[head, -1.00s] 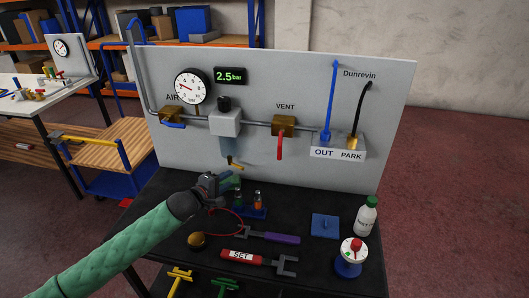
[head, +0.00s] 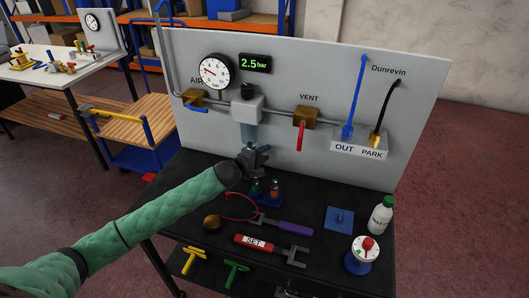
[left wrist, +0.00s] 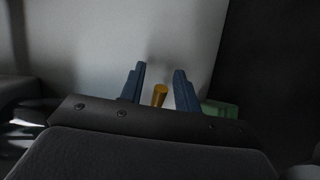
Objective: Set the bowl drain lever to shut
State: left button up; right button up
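The translucent bluish bowl (head: 249,132) hangs under the grey regulator block (head: 247,108) on the panel. My left gripper (head: 261,154) is just below the bowl, its fingers pointing toward the panel. In the left wrist view the yellow drain lever (left wrist: 160,95) shows between the two blue fingertips of my left gripper (left wrist: 155,88). The gripper is open, with a visible gap on either side of the lever. In the head view the gripper hides the lever, so I cannot tell its setting. My right gripper is not in view.
A small rack with vials (head: 265,196) stands right below my left gripper. A red-handled vent valve (head: 300,133) is to the right on the panel. A purple-handled tool (head: 287,227), a red SET tool (head: 262,244) and a white bottle (head: 380,216) are on the black table.

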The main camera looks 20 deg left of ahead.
pick_arm(q)
jog(key=shift+w+d+f, duration=0.1)
jog(key=shift+w, duration=0.1)
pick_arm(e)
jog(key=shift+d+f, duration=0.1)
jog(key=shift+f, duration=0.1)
pick_arm(q)
grip_shut()
